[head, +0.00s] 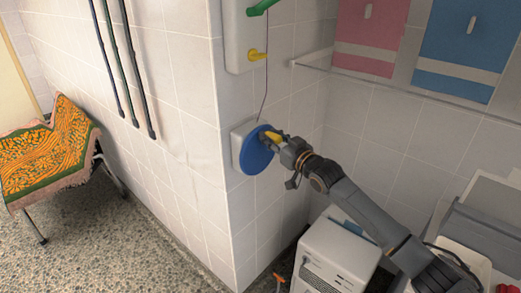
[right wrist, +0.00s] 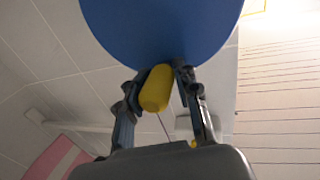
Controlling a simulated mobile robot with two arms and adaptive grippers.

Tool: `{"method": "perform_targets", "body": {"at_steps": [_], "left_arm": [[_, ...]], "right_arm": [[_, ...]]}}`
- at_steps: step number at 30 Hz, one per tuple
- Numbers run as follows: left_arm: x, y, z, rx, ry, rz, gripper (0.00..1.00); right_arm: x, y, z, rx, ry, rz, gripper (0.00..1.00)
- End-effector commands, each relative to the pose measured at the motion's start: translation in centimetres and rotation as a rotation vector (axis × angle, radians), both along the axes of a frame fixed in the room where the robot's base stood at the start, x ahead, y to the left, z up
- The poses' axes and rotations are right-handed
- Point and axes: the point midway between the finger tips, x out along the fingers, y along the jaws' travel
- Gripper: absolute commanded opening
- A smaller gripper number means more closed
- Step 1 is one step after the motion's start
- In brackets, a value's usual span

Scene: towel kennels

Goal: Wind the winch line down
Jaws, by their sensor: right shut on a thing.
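The winch is a blue disc (head: 252,158) on a white mount (head: 237,147), fixed to the tiled wall at the corner. A thin dark line (head: 266,90) runs up from it past the wall box. My right gripper (head: 279,139) is at the upper right of the disc, with its fingers around the yellow crank knob (head: 272,134). In the right wrist view, the knob (right wrist: 157,88) sits between the two dark fingers, just below the blue disc (right wrist: 160,25). The fingers hide part of the knob. My left gripper is in neither view.
A white unit (head: 335,255) stands below my right arm. A patterned towel (head: 50,155) covers a bench at left. Open floor lies between.

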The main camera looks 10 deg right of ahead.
Motion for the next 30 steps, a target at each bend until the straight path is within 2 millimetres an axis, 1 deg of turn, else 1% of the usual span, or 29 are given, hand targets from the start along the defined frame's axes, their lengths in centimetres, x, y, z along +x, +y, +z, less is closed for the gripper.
{"method": "perform_targets", "body": {"at_steps": [3, 4, 5, 6, 8, 16, 19, 30], "left_arm": [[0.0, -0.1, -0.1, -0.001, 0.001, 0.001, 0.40], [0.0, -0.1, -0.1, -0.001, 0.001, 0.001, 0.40], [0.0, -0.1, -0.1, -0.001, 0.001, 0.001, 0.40], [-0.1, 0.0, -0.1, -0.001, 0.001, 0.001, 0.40], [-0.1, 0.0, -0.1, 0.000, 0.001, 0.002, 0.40], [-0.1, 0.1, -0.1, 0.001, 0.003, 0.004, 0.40], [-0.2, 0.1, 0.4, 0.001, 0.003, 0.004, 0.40], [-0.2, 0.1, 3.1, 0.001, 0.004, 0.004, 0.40]], "right_arm": [[0.0, 0.1, 0.0, 0.003, -0.002, 0.002, 0.00], [0.0, 0.1, 0.0, 0.003, -0.002, 0.002, 0.35], [0.0, 0.1, 0.0, 0.003, -0.001, 0.002, 0.41], [0.0, 0.1, 0.0, 0.003, -0.001, 0.002, 0.49], [0.0, 0.1, 0.0, 0.003, -0.001, 0.002, 0.60], [0.0, 0.0, -0.1, 0.002, 0.001, 0.001, 0.60], [-0.4, -0.3, 0.0, 0.001, 0.003, 0.000, 0.60], [-3.8, -3.0, 0.2, 0.000, 0.003, 0.000, 0.60]]}}
